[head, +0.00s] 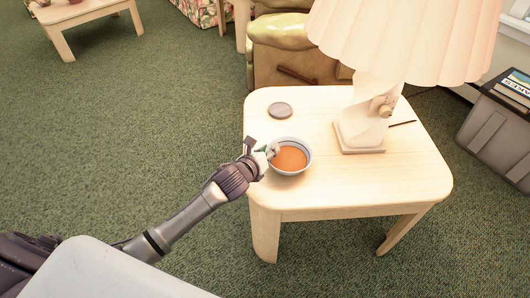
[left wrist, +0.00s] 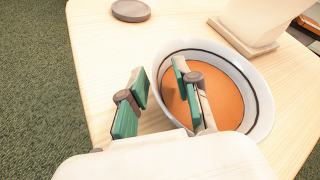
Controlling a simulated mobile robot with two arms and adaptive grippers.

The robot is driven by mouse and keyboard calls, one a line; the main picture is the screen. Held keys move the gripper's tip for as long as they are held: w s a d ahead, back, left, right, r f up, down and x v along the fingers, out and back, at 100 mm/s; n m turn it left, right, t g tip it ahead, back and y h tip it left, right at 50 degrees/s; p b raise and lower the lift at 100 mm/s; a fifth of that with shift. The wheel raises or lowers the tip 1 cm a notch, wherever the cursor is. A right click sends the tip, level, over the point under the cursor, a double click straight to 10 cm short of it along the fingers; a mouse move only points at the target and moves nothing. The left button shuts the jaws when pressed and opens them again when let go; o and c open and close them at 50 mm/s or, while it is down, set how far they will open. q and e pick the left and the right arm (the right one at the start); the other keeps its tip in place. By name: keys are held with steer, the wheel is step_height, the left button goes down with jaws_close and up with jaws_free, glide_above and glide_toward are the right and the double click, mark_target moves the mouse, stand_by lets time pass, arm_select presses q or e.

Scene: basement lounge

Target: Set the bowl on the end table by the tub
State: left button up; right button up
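The white bowl (head: 292,170) with a dark line near its rim and orange contents stands upright on the pale wooden end table (head: 420,180), near its front left edge. The bowl fills much of the left wrist view (left wrist: 255,80). My left gripper (head: 268,152) is at the bowl's left rim. In the left wrist view its green-padded fingers (left wrist: 160,85) straddle the rim, one outside and one over the inside, with a visible gap between them. The grey tub (head: 497,125) stands on the floor right of the table. My right gripper is out of view.
A lamp (head: 362,130) with a large pleated shade stands behind the bowl on the table. A grey round disc (head: 280,110) lies near the back left corner. A thin dark stick-like thing (head: 402,123) lies right of the lamp. Green carpet is open to the left.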

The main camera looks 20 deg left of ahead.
arm_select(q)
steer(key=shift+s+r, duration=0.2)
steer(key=shift+s, duration=0.2)
steer(key=p+v, duration=0.2)
steer(key=v, duration=0.8)
steer(key=shift+s+a+p, duration=0.15)
steer(key=shift+p, duration=0.25)
steer(key=shift+s, duration=0.3)
steer(key=s+f+n+g, duration=0.5)
steer(key=s+f+n, duration=0.3)
steer(key=s+n, duration=0.3)
steer(key=s+d+f+n+g+y, duration=0.1)
steer(key=s+f+n+g, duration=0.4)
steer(key=n, duration=1.4)
steer(key=s+f, duration=0.3)
steer(key=s, duration=0.3)
steer(key=shift+f+y, duration=0.2)
steer(key=shift+y, duration=0.1)
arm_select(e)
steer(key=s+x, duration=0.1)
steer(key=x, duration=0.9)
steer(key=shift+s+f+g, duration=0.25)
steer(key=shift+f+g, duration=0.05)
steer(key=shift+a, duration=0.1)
